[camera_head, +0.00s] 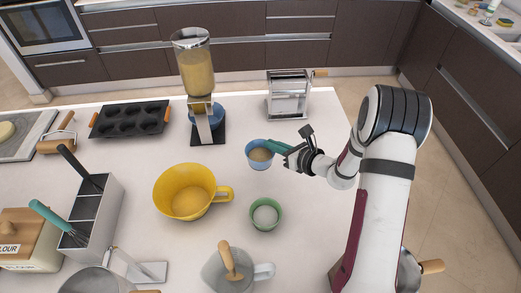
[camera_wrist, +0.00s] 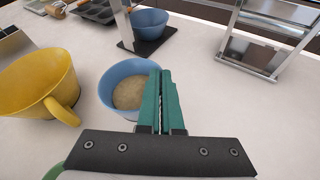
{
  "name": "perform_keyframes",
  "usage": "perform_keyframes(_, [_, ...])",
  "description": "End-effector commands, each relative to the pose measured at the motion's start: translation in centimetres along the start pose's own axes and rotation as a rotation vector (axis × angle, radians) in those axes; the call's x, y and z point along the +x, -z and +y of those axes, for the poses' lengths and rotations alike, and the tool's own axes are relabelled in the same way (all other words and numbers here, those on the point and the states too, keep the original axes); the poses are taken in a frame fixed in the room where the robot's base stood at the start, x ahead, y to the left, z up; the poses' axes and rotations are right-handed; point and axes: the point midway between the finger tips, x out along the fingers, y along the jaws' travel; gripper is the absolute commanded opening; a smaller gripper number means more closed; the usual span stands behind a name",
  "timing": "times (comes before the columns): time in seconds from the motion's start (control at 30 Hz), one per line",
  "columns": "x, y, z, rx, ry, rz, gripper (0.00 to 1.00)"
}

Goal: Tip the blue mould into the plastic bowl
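The blue mould (camera_head: 258,163) is a small light-blue cup with beige, grainy contents. It is upright near the middle of the white counter, and it also shows in the wrist view (camera_wrist: 112,103). My gripper (camera_head: 272,146) reaches it from the right. In the wrist view, its teal fingers (camera_wrist: 160,80) are nearly together at the mould's right wall, with only a thin gap; they appear shut on that wall and hide part of it. The yellow plastic bowl (camera_head: 180,190), with a handle, stands left of the mould and also shows in the wrist view (camera_wrist: 35,90).
A green cup (camera_head: 266,226) with white contents stands in front of the mould. A grain dispenser (camera_head: 195,75) with a blue bowl (camera_head: 217,114) stands behind, beside a metal pasta machine (camera_head: 289,95). A glass jug (camera_head: 228,275) is at the front. Clear counter separates mould and yellow bowl.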

Motion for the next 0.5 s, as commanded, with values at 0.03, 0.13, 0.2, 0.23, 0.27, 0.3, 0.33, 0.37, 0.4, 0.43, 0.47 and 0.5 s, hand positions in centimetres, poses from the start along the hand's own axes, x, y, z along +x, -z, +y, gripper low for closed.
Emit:
perform_keyframes(0.03, [-1.4,-0.5,-0.7,0.001,0.006,-0.003,0.00])
perform_keyframes(0.13, [-3.9,-1.1,-1.7,0.000,0.006,-0.003,0.00])
perform_keyframes(0.2, [-5.4,-1.6,-2.2,0.000,0.004,-0.002,0.00])
perform_keyframes(0.23, [-6.0,-1.7,-2.5,-0.001,0.005,-0.001,0.00])
perform_keyframes(0.27, [-6.5,-1.8,-2.7,-0.001,0.004,-0.002,0.00])
perform_keyframes(0.3, [-7.0,-2.0,-2.9,0.000,0.003,-0.002,0.00])
perform_keyframes(0.33, [-7.3,-2.1,-2.9,0.000,0.002,-0.002,0.00])
perform_keyframes(0.37, [-7.4,-2.2,-2.9,-0.001,0.000,-0.001,0.00])
perform_keyframes(0.4, [-7.4,-2.4,-2.6,-0.002,-0.002,0.000,0.00])
perform_keyframes(0.43, [-7.2,-2.7,-2.3,-0.002,-0.004,0.000,0.00])
perform_keyframes(0.47, [-6.9,-3.0,-1.8,-0.002,-0.004,0.000,0.00])
perform_keyframes(0.5, [-6.2,-3.4,-0.9,-0.002,-0.008,0.000,0.00])
